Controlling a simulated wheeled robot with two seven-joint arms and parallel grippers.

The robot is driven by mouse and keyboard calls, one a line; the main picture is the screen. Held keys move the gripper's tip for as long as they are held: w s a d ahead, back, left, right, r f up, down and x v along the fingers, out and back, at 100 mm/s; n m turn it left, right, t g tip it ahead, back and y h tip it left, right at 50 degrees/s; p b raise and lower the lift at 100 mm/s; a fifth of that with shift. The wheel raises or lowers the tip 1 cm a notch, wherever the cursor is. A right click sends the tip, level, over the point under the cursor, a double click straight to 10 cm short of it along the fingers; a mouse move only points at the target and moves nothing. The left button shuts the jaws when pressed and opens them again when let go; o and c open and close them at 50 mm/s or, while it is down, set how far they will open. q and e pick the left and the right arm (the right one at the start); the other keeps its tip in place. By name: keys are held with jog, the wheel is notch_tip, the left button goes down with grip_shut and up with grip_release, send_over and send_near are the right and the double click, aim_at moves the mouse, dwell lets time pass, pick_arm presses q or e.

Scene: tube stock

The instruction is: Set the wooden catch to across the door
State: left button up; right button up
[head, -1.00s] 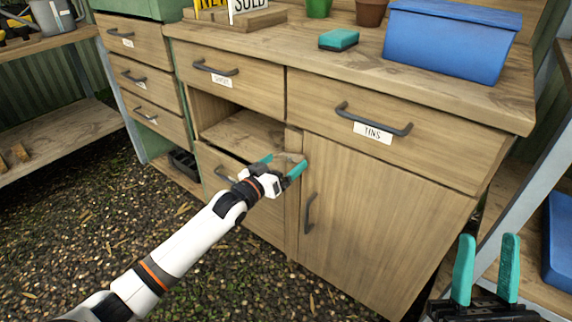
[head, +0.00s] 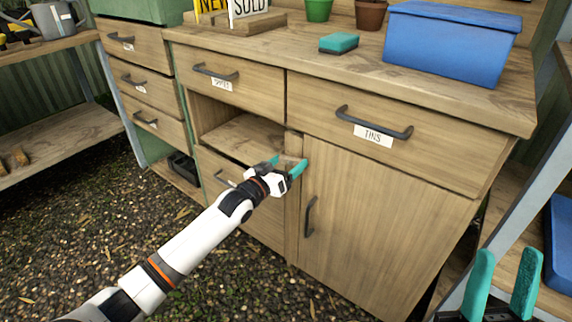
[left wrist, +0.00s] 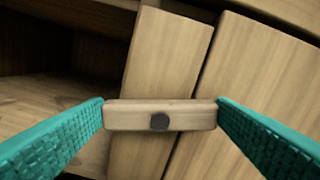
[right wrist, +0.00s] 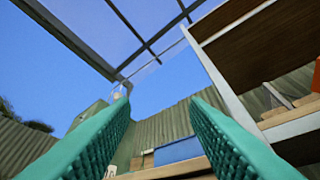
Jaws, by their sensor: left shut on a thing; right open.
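The wooden catch (left wrist: 190,112) is a short pale bar with a dark round screw at its middle. In the left wrist view it lies crosswise over the upright post (left wrist: 165,60), its right end reaching over the gap onto the door (left wrist: 255,75). My left gripper (head: 286,166) is shut on the catch, one teal finger at each end; the gripper also shows in the left wrist view (left wrist: 160,118). The door (head: 370,215) stands shut below the TINS drawer in the head view. My right gripper (head: 502,285) is open and empty at the lower right, away from the cabinet door.
The door has a dark handle (head: 309,216). An open shelf space (head: 245,137) lies left of the post. A blue box (head: 450,42) and a teal sponge (head: 339,43) are on the worktop. A metal-framed rack (head: 535,185) stands at the right, near my right gripper.

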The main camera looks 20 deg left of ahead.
pick_arm(q)
jog(key=shift+r+m+p, duration=0.1)
jog(key=shift+m+p, duration=0.7)
jog(key=shift+p, duration=0.25)
jog(key=shift+m+p, duration=0.8)
pick_arm(e)
jog(key=w+f+g+h, duration=0.3)
jog(key=w+f+g, duration=0.5)
jog(key=f+g, duration=0.1)
jog(key=shift+w+a+f+g+h, duration=0.15)
jog(key=shift+a+f+g+h, duration=0.15)
jog(key=shift+f+g, duration=0.15)
pick_arm(q)
jog(key=o, duration=1)
jog(key=shift+s, duration=0.1)
